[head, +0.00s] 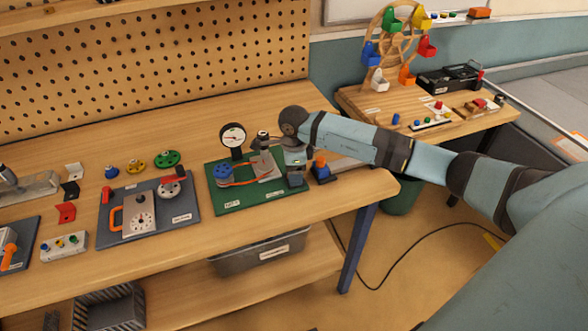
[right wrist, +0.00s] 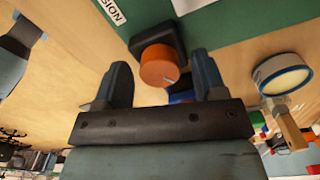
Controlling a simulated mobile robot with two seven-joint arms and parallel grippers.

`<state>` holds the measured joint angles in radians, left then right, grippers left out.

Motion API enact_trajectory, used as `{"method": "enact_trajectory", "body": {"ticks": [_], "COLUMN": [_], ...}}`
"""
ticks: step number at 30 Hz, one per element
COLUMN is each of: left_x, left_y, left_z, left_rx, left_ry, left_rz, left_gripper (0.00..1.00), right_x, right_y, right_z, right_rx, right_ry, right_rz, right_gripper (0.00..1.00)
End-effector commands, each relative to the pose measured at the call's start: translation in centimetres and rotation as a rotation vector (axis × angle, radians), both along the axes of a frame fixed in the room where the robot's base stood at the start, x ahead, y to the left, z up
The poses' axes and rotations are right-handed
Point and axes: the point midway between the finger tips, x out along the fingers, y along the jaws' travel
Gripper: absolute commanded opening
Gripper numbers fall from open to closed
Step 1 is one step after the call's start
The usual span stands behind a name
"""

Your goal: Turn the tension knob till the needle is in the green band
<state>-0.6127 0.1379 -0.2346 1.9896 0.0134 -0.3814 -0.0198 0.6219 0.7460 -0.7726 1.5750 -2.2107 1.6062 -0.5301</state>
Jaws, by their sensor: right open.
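The green board (head: 235,199) lies on the workbench with a blue wheel (head: 222,174), an orange belt and a round white-faced gauge (head: 233,135) on a post. The gauge's needle is too small to read against its bands. In the right wrist view an orange knob (right wrist: 158,66) sits on a dark block, near a partly cut-off label ending "SION". My right gripper (head: 296,180) is at the board's right end and hides the knob in the head view. Its two fingers stand apart, one each side of the knob, with gaps visible.
A blue-and-orange item (head: 322,172) stands just right of my right gripper. A grey panel (head: 182,212) with an orange handle lies left of the board. A side table (head: 362,103) with a toy wheel stands behind my right arm. Bare bench top lies in front.

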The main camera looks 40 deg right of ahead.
Motion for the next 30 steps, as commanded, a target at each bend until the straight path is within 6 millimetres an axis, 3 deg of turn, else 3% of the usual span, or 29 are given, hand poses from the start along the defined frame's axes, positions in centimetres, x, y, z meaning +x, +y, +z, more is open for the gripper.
{"method": "enact_trajectory", "body": {"ticks": [9,16,30], "left_x": [0.03,0.11,0.04], "left_y": [0.04,0.01,0.0], "left_z": [0.18,0.45,0.15], "left_rx": [0.0,-0.002,-0.002], "left_ry": [-0.004,-0.009,-0.005], "left_rz": [0.0,0.0,-0.001], "left_gripper": [1.0,1.0,1.0], "right_x": [0.01,0.01,0.05], "right_y": [0.03,0.02,-0.05], "right_z": [-0.31,-0.29,-0.24], "right_rx": [0.001,0.001,-0.001], "right_ry": [0.0,0.0,-0.002], "right_rz": [0.001,0.001,-0.1], "right_gripper": [0.64,0.15,0.15]}}
